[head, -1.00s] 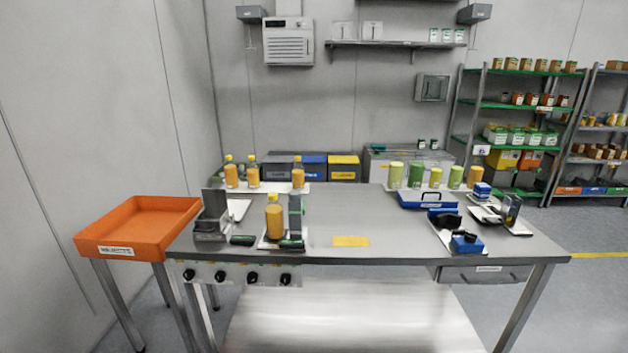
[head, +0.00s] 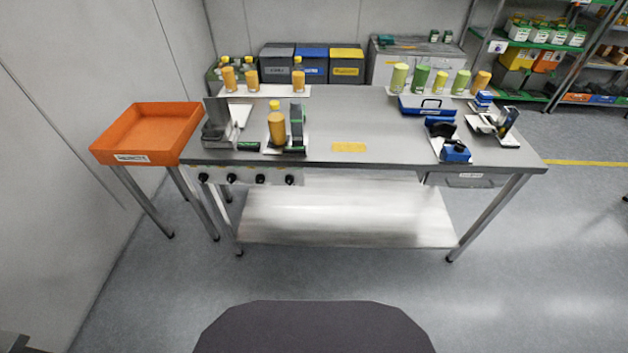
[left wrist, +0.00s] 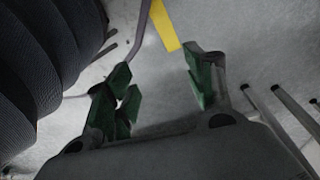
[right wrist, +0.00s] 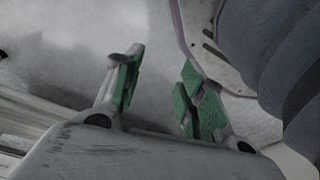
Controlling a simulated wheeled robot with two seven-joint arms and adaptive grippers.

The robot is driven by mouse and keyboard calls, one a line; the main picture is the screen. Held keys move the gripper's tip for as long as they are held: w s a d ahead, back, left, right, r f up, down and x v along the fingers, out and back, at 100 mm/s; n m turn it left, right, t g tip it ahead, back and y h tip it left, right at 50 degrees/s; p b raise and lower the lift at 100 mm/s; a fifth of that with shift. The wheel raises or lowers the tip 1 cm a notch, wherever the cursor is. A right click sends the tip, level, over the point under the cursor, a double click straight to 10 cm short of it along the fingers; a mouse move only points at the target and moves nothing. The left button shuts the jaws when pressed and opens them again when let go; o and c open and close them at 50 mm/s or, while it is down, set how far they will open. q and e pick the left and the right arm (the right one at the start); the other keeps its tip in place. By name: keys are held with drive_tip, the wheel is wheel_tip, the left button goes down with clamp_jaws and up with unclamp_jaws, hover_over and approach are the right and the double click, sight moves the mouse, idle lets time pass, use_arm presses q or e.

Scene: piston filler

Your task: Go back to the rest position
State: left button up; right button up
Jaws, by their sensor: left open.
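In the left wrist view my left gripper (left wrist: 160,92) is open, with its green-padded fingers wide apart and nothing between them. In the right wrist view my right gripper (right wrist: 155,92) is also open and empty, its green pads apart over grey floor. Neither gripper shows in the head view. The steel table (head: 360,120) stands ahead. An orange-filled bottle (head: 277,127) stands upright at the filler station on its left part, beside a dark upright block (head: 297,118).
An orange rejects tray (head: 150,135) on legs stands left of the table. Green and yellow containers (head: 420,78) and a blue tray (head: 428,108) are at the table's right. Bottles (head: 229,78) stand at the back left. The floor (head: 330,275) in front is clear.

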use_arm(q)
drive_tip(key=s+a+r+p, duration=0.1)
drive_tip(key=s+a+p, duration=0.1)
drive_tip(key=s+p, duration=0.5)
drive_tip(key=s+a+r+p, duration=0.1)
drive_tip(key=s+a+p, duration=0.2)
drive_tip(key=s+p, duration=0.4)
drive_tip(key=shift+s+a+r+g+y, duration=0.15)
drive_tip(key=shift+s+r+g+y, duration=0.2)
drive_tip(key=shift+s, duration=0.6)
use_arm(e)
drive_tip(key=s+d+r, duration=0.1)
drive_tip(key=s+d, duration=0.1)
drive_tip(key=s, duration=0.6)
drive_tip(key=s+d+r, duration=0.1)
drive_tip(key=s+d, duration=0.2)
drive_tip(key=s, duration=0.5)
drive_tip(key=shift+r+g+h, duration=0.3)
drive_tip(key=shift+r+g, duration=0.1)
